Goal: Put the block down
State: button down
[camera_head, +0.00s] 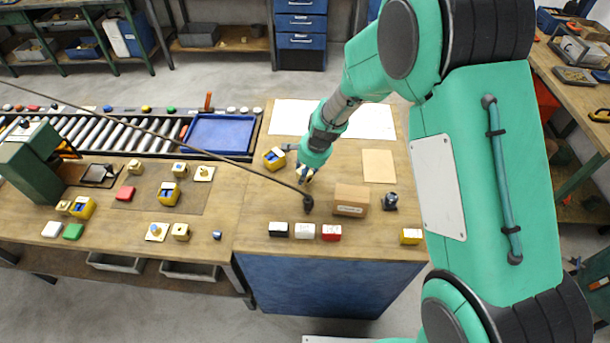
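My gripper (298,163) hangs over the right-hand workbench (250,222), below the green arm. A small pale, brass-coloured block (305,173) shows at its fingertips. I cannot tell whether the fingers grip it or whether it touches the bench. A yellow bin with blue inside (273,159) is just left of the fingers. Similar brass blocks (181,231) with pale tops stand on the left bench, some on white-and-yellow plates (157,232).
Black, white and red boxes (304,230) line the front of the bench. A cardboard box (351,200) and a small dark device (390,201) stand to the right. A dark cable (230,161) crosses the view to a black knob (308,204). A brown sheet (378,166) lies behind.

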jog(key=shift+f, duration=0.7)
jog(key=shift+f, duration=0.1)
jog(key=c, duration=1)
grip_release()
jog(key=shift+c, duration=0.2)
jog(key=p+v, duration=0.2)
jog(key=v, duration=1)
